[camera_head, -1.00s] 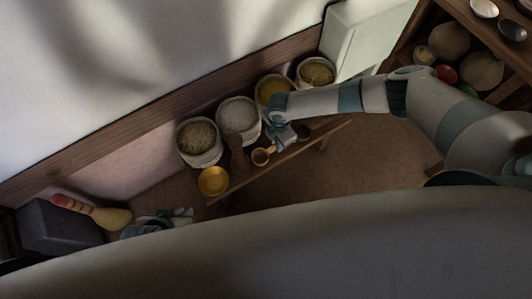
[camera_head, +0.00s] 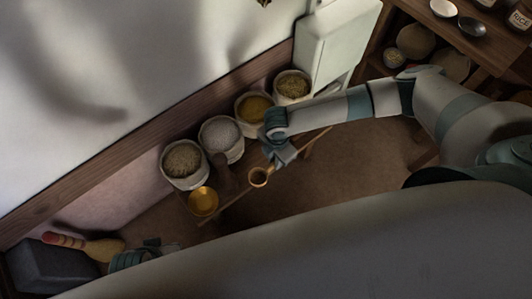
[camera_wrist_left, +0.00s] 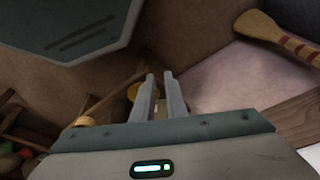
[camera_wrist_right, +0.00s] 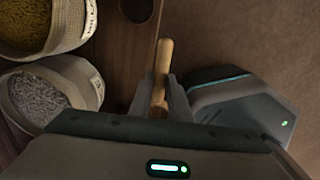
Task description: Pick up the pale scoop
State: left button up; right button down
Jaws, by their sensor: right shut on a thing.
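The pale wooden scoop (camera_head: 258,178) is in my right gripper (camera_head: 278,158), beside the front edge of the narrow bench (camera_head: 237,207). In the right wrist view its handle (camera_wrist_right: 164,60) stands between the closed fingers (camera_wrist_right: 161,88).
Several sacks of grain, one a grey-filled sack (camera_head: 221,140), line the wall behind the bench. A brush (camera_head: 85,246) lies by a dark block (camera_head: 52,268). Shelves stand right.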

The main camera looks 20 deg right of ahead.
pick_arm(q)
jog(key=shift+w+a+f+p, duration=0.15)
jog(key=shift+f, duration=0.3)
jog(key=shift+w+a+f+p, duration=0.1)
jog(key=shift+w+f+p, duration=0.05)
jog(key=shift+f, duration=0.25)
pick_arm(e)
jog(key=s+d+r, duration=0.2)
jog(key=s+r, duration=0.1)
jog(key=s, duration=0.1)
jog(key=shift+s, duration=0.35)
pick_arm(q)
jog(key=shift+s, duration=0.25)
pick_arm(e)
jog(key=shift+d, duration=0.1)
jog(key=shift+w+r, duration=0.1)
jog(key=shift+r, duration=0.05)
